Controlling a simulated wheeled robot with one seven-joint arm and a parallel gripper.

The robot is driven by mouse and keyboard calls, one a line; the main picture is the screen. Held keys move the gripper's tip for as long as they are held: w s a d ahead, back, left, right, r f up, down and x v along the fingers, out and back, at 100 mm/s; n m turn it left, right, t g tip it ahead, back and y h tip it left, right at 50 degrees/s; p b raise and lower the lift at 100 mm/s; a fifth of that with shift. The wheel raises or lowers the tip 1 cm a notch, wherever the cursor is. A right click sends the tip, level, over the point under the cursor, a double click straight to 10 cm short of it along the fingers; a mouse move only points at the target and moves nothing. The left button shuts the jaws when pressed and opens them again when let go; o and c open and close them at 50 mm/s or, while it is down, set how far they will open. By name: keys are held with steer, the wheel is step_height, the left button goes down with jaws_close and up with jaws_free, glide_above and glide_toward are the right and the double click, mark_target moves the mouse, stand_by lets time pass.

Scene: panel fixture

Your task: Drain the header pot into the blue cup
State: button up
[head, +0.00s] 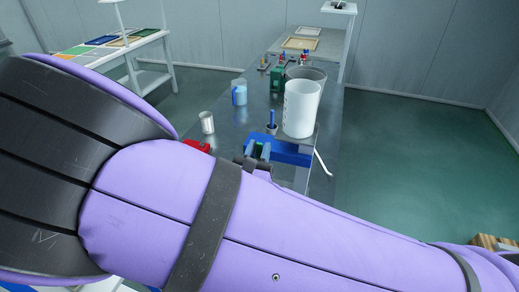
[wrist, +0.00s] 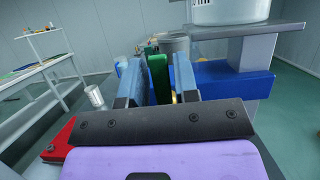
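The header pot appears to be the tall white pot (head: 300,108) with marks on its side. Its base also shows in the wrist view (wrist: 230,12), standing on a grey shelf above a blue block (wrist: 238,82). The blue cup (head: 239,92) stands upright on the bench, left of the pot and apart from it. My gripper (wrist: 157,75) has its two blue-padded fingers apart. A green piece (wrist: 158,80) shows between them, with gaps beside it; I cannot tell whether it lies between the fingers or beyond. In the head view my arm hides most of the gripper.
A metal can (head: 207,122) and a red object (head: 196,146) are left of my gripper. A grey bucket (head: 318,74) stands behind the pot. A blue-handled part (head: 271,121) is beside the pot, and a white tube (head: 323,163) hangs at the bench's right edge.

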steer(key=shift+o, duration=0.9)
steer(key=v, duration=1)
steer(key=shift+s+a+f, duration=0.15)
steer(key=shift+s+f, duration=0.05)
steer(key=shift+s, duration=0.1)
